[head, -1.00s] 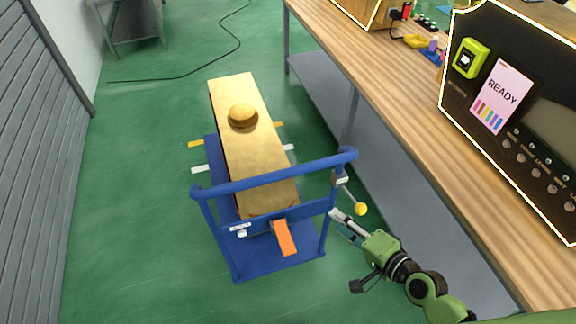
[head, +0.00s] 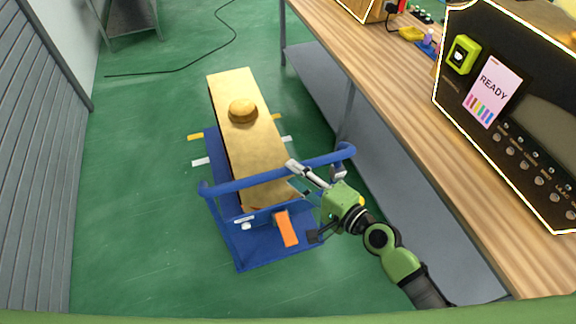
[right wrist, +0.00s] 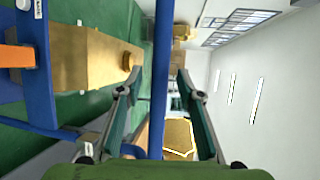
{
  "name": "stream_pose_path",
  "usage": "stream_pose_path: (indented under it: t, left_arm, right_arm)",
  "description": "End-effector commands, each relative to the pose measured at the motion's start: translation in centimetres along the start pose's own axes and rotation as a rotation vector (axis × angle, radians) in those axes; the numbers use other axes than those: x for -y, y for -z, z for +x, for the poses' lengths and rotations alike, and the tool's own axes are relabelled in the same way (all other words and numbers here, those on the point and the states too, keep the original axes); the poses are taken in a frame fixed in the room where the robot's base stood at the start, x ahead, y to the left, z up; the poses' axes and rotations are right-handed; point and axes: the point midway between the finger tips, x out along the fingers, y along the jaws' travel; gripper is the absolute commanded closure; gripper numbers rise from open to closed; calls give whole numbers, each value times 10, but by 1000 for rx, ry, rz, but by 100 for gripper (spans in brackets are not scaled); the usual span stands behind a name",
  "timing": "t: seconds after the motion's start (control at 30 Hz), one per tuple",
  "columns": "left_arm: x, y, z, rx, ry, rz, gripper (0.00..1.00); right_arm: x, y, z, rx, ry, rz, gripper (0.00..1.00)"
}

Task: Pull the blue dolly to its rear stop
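The blue dolly (head: 270,256) stands on the green floor and bears a long gold block (head: 231,90) with a round knob on top. Its blue handle bar (head: 240,184) crosses above the near end of the block. An orange pedal (head: 286,229) hangs at the near end. My right gripper (head: 314,168) is at the right part of the handle bar. In the right wrist view, the bar (right wrist: 162,60) runs between the two spread fingers (right wrist: 158,95), with gaps on both sides. My left gripper is not in view.
A wooden workbench (head: 400,110) with a machine reading READY (head: 515,150) stands on the right. Yellow (head: 195,137) and white (head: 200,161) floor marks lie beside the dolly. A grey shutter wall (head: 40,160) is at left. The floor nearer than the dolly is clear.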

Motion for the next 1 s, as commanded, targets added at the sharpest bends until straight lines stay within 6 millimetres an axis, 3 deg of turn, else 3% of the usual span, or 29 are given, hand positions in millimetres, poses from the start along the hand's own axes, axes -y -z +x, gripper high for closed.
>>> stream_pose_path:
  t: [0.23, 0.6, 0.73, 0.77, 1.0]
  left_arm:
    - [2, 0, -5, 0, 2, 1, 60]
    - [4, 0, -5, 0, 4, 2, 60]
    - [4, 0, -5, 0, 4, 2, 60]
    - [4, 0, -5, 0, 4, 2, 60]
    - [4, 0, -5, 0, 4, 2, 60]
  right_arm:
    - [1, 0, 29, 0, 0, 0, 66]
    - [0, 0, 34, 0, 0, 0, 66]
    - [0, 0, 33, 0, 0, 0, 97]
    - [0, 0, 33, 0, 0, 0, 100]
    - [-1, 0, 33, 0, -1, 0, 100]
